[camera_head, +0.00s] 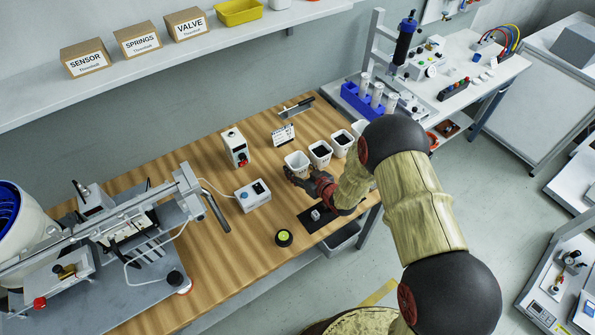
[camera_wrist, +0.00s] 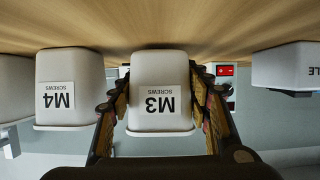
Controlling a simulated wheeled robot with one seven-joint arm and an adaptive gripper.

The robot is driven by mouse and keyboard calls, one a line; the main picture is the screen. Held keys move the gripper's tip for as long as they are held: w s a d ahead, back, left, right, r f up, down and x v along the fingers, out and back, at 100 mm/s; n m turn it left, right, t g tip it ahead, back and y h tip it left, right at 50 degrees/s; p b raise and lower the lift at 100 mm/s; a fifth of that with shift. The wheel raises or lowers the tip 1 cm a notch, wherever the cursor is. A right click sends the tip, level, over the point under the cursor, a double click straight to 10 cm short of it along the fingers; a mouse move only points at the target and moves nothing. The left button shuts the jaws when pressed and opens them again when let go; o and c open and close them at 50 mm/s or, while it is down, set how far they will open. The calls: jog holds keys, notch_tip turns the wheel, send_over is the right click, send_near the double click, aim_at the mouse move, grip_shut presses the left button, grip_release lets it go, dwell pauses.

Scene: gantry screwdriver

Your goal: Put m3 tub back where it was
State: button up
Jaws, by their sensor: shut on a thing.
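The M3 tub (camera_head: 296,160) is a small white open tub at the left end of a row of tubs on the wooden table. In the wrist view, which is upside down, its "M3 SCREWS" label (camera_wrist: 156,103) faces the camera. My gripper (camera_head: 306,180) is shut on it from the front, with one finger on each side. My gripper also shows in the wrist view (camera_wrist: 160,105). The tub looks upright, with its base at or very near the table top; I cannot tell if it touches.
The M4 tub (camera_head: 320,153) stands beside the M3 tub, with a small gap, and more tubs (camera_head: 342,141) follow to the right. A small label stand (camera_head: 284,135) is behind. A white control box (camera_head: 253,195) and a green-topped round item (camera_head: 284,238) are nearer the front left.

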jog(key=shift+f, duration=0.3)
jog(key=o, duration=0.8)
jog(key=shift+f, duration=0.1)
jog(key=o, duration=0.4)
jog(key=shift+o, duration=0.4)
jog(key=shift+r, duration=0.2)
